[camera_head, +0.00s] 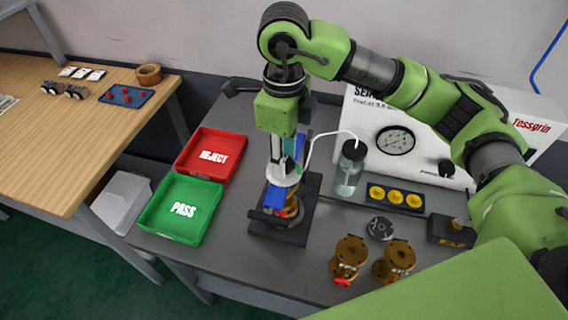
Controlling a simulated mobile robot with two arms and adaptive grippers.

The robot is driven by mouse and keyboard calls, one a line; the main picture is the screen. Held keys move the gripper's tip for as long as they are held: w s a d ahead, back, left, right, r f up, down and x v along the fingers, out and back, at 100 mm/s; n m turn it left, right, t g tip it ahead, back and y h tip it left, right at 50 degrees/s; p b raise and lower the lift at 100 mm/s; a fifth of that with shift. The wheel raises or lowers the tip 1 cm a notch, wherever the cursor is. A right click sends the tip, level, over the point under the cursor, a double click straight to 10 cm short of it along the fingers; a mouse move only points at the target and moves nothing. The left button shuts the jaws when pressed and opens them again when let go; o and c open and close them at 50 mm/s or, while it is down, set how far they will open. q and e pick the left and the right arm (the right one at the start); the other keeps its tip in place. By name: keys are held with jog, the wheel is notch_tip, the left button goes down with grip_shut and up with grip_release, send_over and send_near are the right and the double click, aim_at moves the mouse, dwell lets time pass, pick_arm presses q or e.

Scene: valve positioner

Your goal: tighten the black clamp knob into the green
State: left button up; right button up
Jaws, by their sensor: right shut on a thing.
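My right gripper (285,158) points straight down over the test fixture (285,228), a dark stand with blue uprights. It is shut on the black clamp knob (288,167), which is mostly hidden by the fingers. A white round plate (283,176) sits just below the fingertips. My left gripper is not in view.
A red REJECT tray (238,153) and green PASS tray (152,219) lie left. A clear bottle (349,168) with a white tube stands right of the fixture, before the gauge panel (430,138). Two brass valves (349,257) (397,257) stand front right.

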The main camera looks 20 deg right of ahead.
jog(key=m+b, duration=0.2)
jog(key=m, duration=0.1)
jog(key=shift+w+f, duration=0.1)
jog(key=m+b, duration=0.2)
jog(key=m, duration=0.1)
jog(key=shift+m, duration=0.3)
jog(key=m+b, duration=0.1)
jog(key=m, duration=0.3)
jog(key=shift+m+b, duration=0.4)
jog(key=shift+r, duration=0.2)
jog(key=o, duration=1.1)
notch_tip(320, 180, up, 12)
jog(key=shift+f, duration=0.1)
